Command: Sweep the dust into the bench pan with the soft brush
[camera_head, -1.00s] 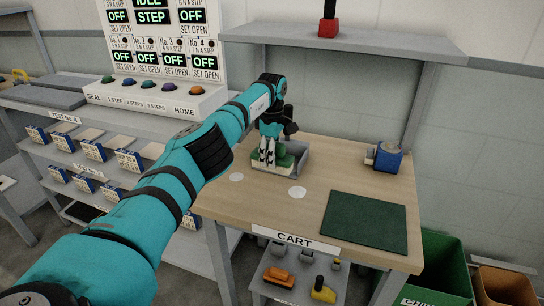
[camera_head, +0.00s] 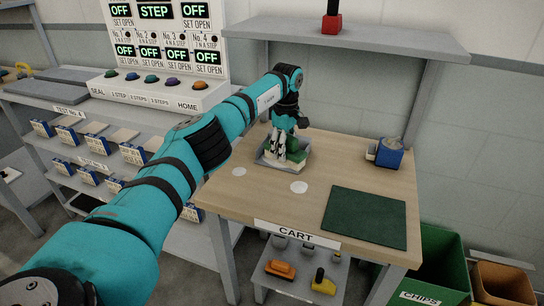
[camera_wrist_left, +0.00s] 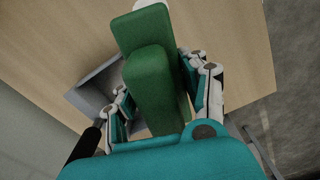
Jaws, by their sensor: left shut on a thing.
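My left gripper (camera_head: 280,151) is shut on the soft brush (camera_head: 294,144), which has a green body. In the left wrist view the green brush (camera_wrist_left: 152,85) lies between the fingers (camera_wrist_left: 160,95). In the head view the gripper and brush are over the grey bench pan (camera_head: 264,163) on the wooden bench; whether the brush touches it is unclear. The pan's wall (camera_wrist_left: 92,88) also shows in the left wrist view. My right gripper is out of view.
A dark green mat (camera_head: 365,217) lies at the bench's front right. A blue device (camera_head: 389,153) stands at the back right. A grey shelf (camera_head: 360,38) spans above the bench. A control panel (camera_head: 150,84) is at the left. A green bin (camera_head: 446,262) is below right.

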